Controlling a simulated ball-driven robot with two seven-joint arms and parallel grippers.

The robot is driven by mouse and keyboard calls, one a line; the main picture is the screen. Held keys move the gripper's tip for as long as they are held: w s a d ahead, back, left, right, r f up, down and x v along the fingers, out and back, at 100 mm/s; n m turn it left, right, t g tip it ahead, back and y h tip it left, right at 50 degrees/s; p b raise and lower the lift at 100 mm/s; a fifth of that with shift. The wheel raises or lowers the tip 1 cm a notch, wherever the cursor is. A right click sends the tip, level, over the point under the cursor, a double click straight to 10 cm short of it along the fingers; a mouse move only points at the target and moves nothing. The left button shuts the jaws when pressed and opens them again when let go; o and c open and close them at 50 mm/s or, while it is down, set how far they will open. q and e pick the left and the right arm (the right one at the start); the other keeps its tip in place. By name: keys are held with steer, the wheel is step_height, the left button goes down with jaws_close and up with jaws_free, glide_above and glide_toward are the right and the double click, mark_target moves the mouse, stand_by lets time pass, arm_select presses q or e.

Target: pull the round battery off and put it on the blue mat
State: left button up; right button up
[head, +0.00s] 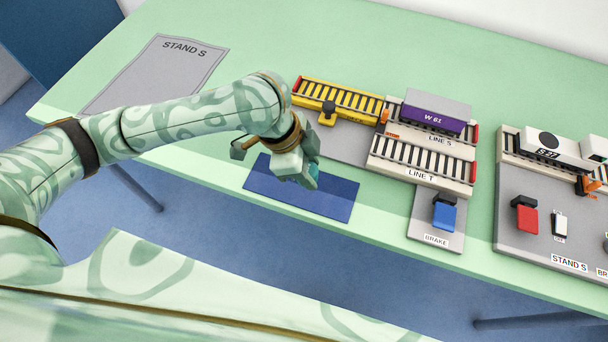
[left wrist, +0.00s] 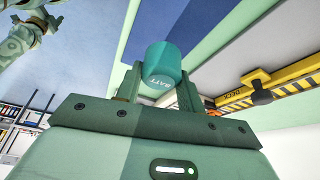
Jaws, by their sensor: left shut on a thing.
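The round battery, a teal cylinder marked BATT (left wrist: 163,62), sits between the fingers of my left gripper (left wrist: 158,92) in the left wrist view. In the head view my left gripper (head: 306,174) is shut on it above the blue mat (head: 325,203), and only a small teal part of the battery (head: 313,172) shows. The mat lies flat near the table's front edge, partly hidden by my gripper. I cannot tell how high the battery is above the mat. My right gripper is not in view.
A yellow track (head: 345,100) with a black knob lies behind the mat. Grey tracks, a purple W 61 block (head: 436,113) and a blue brake lever (head: 444,212) stand to the right. Another stand with a red lever (head: 525,215) is farther right. A grey STAND S sheet (head: 150,75) lies back left.

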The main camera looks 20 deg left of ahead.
arm_select(q)
steer(key=f+b, duration=0.1)
steer(key=a+f+b, duration=0.1)
steer(key=f, duration=0.1)
steer(key=f+b, duration=0.1)
steer(key=f, duration=0.1)
steer(key=shift+w+a+f+b, duration=0.15)
steer(key=shift+w+a+b, duration=0.05)
steer(key=shift+w+b, duration=0.15)
steer(key=shift+s+r, duration=0.1)
steer(key=shift+r, duration=0.2)
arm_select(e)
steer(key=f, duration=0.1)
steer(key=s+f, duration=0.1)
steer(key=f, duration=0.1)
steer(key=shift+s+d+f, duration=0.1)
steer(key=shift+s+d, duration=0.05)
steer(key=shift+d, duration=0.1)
arm_select(q)
steer(key=o, duration=1.1)
steer(key=shift+f, duration=0.1)
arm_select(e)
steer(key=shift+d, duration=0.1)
